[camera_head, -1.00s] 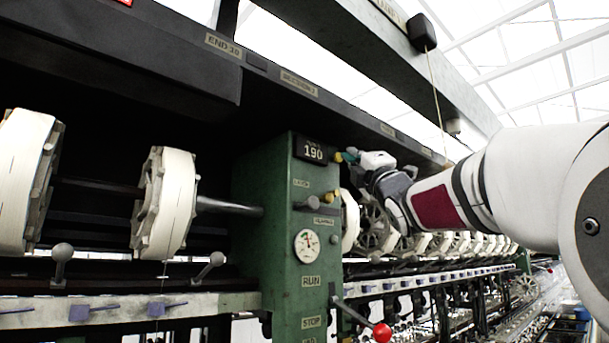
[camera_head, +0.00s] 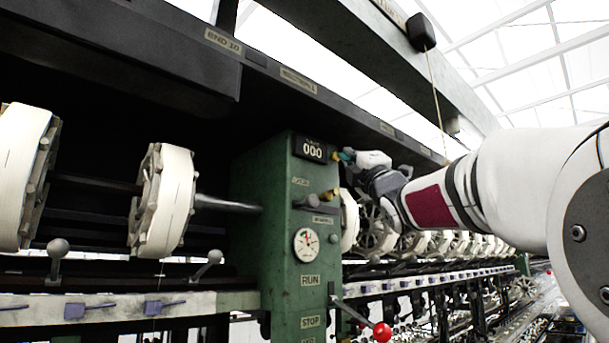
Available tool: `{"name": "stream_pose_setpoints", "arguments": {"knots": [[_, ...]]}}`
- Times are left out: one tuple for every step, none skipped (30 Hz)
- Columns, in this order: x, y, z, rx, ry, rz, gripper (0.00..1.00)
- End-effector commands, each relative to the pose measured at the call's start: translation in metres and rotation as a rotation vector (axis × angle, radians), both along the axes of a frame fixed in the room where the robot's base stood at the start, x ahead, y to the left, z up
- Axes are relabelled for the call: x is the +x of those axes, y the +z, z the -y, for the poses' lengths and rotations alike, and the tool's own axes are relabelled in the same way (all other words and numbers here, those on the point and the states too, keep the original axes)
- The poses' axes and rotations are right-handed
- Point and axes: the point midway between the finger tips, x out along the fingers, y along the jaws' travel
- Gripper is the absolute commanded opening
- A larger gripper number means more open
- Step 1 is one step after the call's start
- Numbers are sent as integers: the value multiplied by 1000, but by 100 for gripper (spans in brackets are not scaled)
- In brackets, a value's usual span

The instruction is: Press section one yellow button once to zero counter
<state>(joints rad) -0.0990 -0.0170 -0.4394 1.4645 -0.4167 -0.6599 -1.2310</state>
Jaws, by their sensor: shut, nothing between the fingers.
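The green section post (camera_head: 264,190) stands in the middle of the head view. Its counter (camera_head: 310,149) at the top reads 000. A small yellow button (camera_head: 336,157) shows at the post's upper right edge, just right of the counter. My gripper (camera_head: 344,156) is shut and empty, its tip right at the yellow button; I cannot tell whether it is touching. My wrist and arm reach in from the right and hide what lies behind them.
Below the counter are a brass-coloured knob (camera_head: 331,195), a dial gauge (camera_head: 306,245) and a red-balled lever (camera_head: 382,332). White reels (camera_head: 165,200) stand left of the post, and more run off behind my arm. A dark beam (camera_head: 330,105) crosses above.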

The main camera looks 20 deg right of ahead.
Motion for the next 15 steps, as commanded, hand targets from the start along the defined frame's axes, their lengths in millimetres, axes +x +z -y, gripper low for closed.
{"name": "stream_pose_setpoints", "arguments": {"knots": [[1, 0, -1, 0, 1, -1, 0], [1, -1, -1, 0, 1, -1, 0], [1, 0, -1, 0, 1, -1, 0], [1, 0, -1, 0, 1, -1, 0], [1, -1, -1, 0, 1, -1, 0], [1, -1, -1, 0, 1, -1, 0], [0, -1, -1, 0, 1, -1, 0], [0, -1, 0, 0, 1, -1, 0], [-1, -1, 0, 0, 1, -1, 0], [-1, -1, 0, 0, 1, -1, 0], [-2, -1, 1, 0, 1, -1, 0], [-4, -1, 1, 1, 0, -1, 0], [-5, -1, 2, 1, 0, -1, 0], [-6, -1, 3, 0, 0, -1, 0], [-8, -1, 3, 0, 0, -1, 0]]}}
